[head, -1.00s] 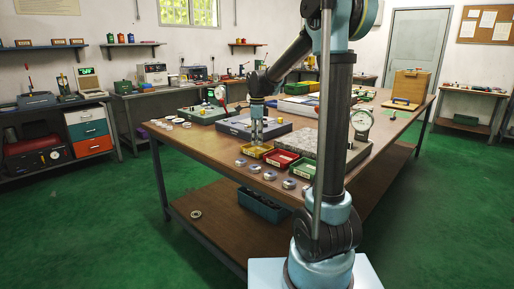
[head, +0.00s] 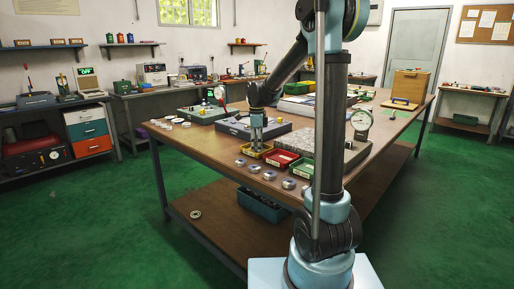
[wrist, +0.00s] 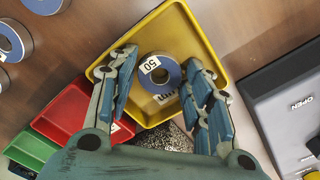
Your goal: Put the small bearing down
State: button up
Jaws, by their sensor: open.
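In the wrist view a small bearing (wrist: 173,66) with a blue ring face and a white label reading "50" lies in the yellow tray (wrist: 208,47). My gripper (wrist: 160,80) is open, its blue-padded fingers on either side of the bearing with gaps between. In the head view my gripper (head: 257,141) reaches down at the yellow tray (head: 250,153) on the workbench; the bearing inside cannot be made out there.
A red tray (head: 281,161) and a green tray (head: 301,169) stand beside the yellow one. Several loose bearings (head: 269,176) lie along the bench's front edge. A grey granite plate (head: 317,143) and a dark case (wrist: 290,100) are close by.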

notch_tip(320, 180, up, 12)
dwell(0.6)
